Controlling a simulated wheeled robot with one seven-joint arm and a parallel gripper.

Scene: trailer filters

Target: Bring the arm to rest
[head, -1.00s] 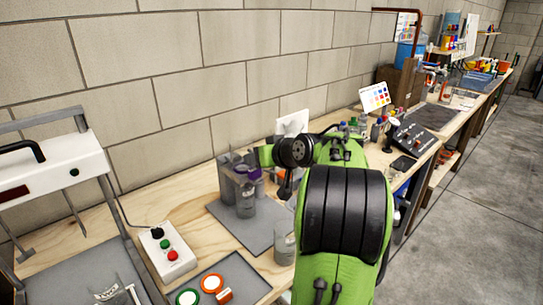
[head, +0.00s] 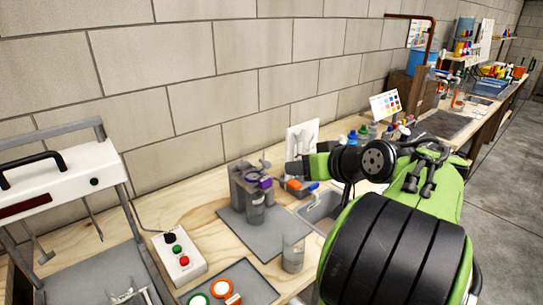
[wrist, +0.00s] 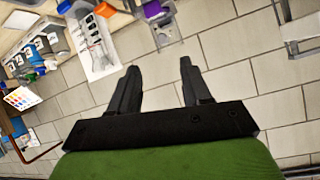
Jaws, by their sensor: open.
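My gripper (wrist: 163,85) shows in the wrist view with its two dark fingers apart and nothing between them. Beyond the fingers is the block wall. In the head view my green and black arm fills the lower right, raised over the workbench (head: 160,217). Its wrist end points left, and the fingers cannot be made out there.
A grey holder with a purple-topped piece (head: 264,183) stands on a grey mat left of my arm. A clear beaker (head: 293,253), a button box (head: 179,256) and a grey sink (head: 322,208) are nearby. A white press (head: 55,183) stands at left.

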